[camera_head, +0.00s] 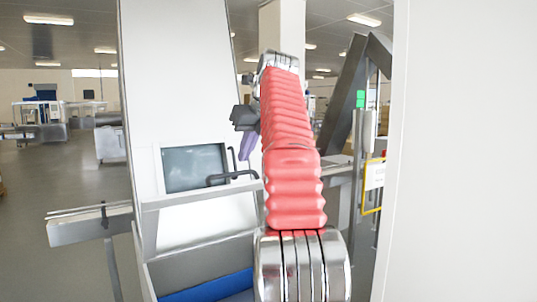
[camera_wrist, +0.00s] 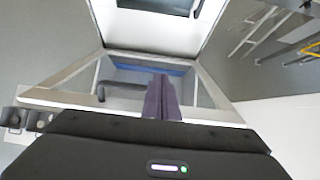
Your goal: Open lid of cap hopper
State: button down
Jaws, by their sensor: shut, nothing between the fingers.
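The cap hopper is a tall white machine part (camera_head: 185,95) with a dark window (camera_head: 195,167). A black bent handle (camera_head: 232,177) shows in front of it, right of the window. In the wrist view the handle (camera_wrist: 102,91) lies left of my fingers, over the white-framed hopper mouth (camera_wrist: 75,68). Whether the lid is raised is unclear. My gripper (camera_head: 248,147) has purple fingers, held together and empty, pointing down above the handle. They also show in the wrist view (camera_wrist: 162,97), apart from the handle in the picture.
A blue surface (camera_head: 208,288) shows inside the machine's lower part. A metal ledge (camera_head: 90,224) sticks out at left. A pale panel (camera_head: 460,150) fills the right side. Open floor (camera_head: 55,185) lies at far left.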

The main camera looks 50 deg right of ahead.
jog(key=s+a+r, duration=0.1)
jog(key=s+a, duration=0.1)
jog(key=s, duration=0.4)
jog(key=s+a, duration=0.1)
jog(key=s, duration=0.6)
jog(key=shift+a+r, duration=0.4)
dwell(0.5)
